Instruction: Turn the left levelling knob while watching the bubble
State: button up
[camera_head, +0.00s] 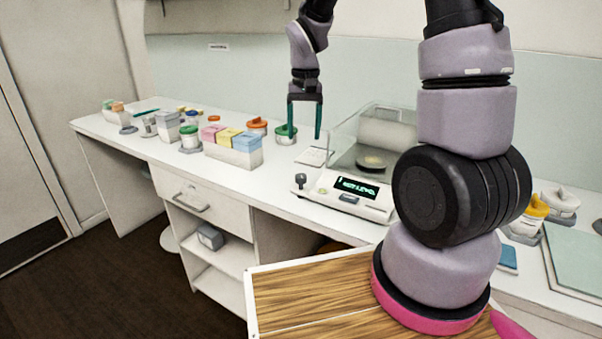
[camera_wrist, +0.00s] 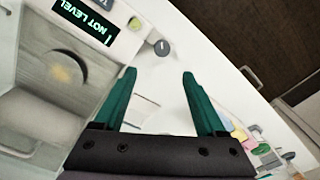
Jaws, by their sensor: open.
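The balance (camera_head: 385,207) stands on the white counter with a clear draft shield. Its display (camera_head: 357,187) is lit green; in the wrist view the display (camera_wrist: 85,20) reads "NOT LEVEL". The left levelling knob (camera_head: 300,181) is a dark grey disc at the balance's front left corner; in the wrist view the knob (camera_wrist: 162,47) lies just beyond the fingertips, roughly between them. A small round spot (camera_wrist: 135,22) beside the display may be the bubble; its position is too small to read. My gripper (camera_head: 304,136) has green fingers, open and empty, above the counter behind the knob.
A box of pink, yellow and blue packs (camera_head: 233,150) and several lidded jars stand left of the balance. An orange-lidded jar (camera_head: 257,127) and green-lidded jar (camera_head: 286,133) stand near my gripper. Counter left of the knob is clear.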

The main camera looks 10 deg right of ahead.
aim_at(301, 175)
jog(key=f, duration=1.3)
jog(key=shift+w+a+f, duration=0.15)
jog(key=shift+w+a, duration=0.1)
jog(key=shift+a, duration=0.1)
grip_shut()
jog(key=shift+n, duration=1.8)
grip_release()
